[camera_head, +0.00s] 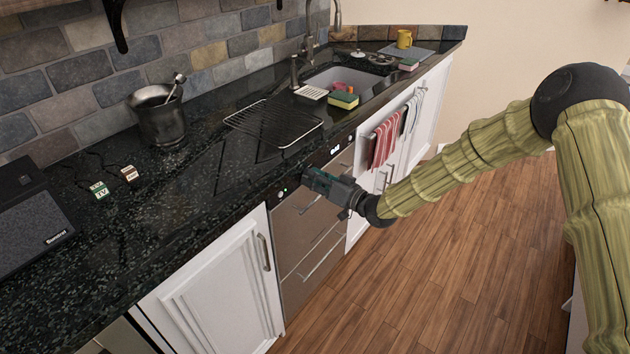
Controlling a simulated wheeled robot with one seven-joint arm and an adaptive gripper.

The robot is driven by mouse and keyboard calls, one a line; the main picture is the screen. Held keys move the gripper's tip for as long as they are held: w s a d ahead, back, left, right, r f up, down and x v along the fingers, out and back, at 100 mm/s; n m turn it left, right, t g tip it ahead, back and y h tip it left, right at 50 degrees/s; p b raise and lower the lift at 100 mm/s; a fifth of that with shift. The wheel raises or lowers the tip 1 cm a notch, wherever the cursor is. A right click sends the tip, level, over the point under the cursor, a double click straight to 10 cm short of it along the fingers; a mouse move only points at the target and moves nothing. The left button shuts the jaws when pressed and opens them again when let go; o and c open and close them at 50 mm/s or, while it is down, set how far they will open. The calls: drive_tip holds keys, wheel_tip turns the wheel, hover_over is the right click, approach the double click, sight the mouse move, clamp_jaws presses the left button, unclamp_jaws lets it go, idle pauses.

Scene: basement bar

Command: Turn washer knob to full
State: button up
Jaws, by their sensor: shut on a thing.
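The washer (312,234) is a steel-fronted unit built in under the dark counter. Its control strip has a small green light (285,189), a pale round button (280,194) at the left and a lit display (335,149) at the right. My gripper (308,176) reaches in from the right and its fingers are against the strip, between the button and the display. It is shut on the washer knob, which the fingers hide. The knob's setting cannot be seen.
White cabinet doors (215,300) flank the washer. A striped towel (384,142) hangs close to my gripper on the right. The wooden floor (440,270) in front is clear.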

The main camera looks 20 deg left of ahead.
drive_tip(key=m, duration=0.5)
drive_tip(key=shift+g, duration=0.3)
drive_tip(key=shift+f+m, duration=0.1)
drive_tip(key=shift+m, duration=2.1)
drive_tip(key=shift+s, duration=0.1)
drive_tip(key=o, duration=1.1)
drive_tip(key=shift+c, duration=0.2)
drive_tip(key=v, duration=0.8)
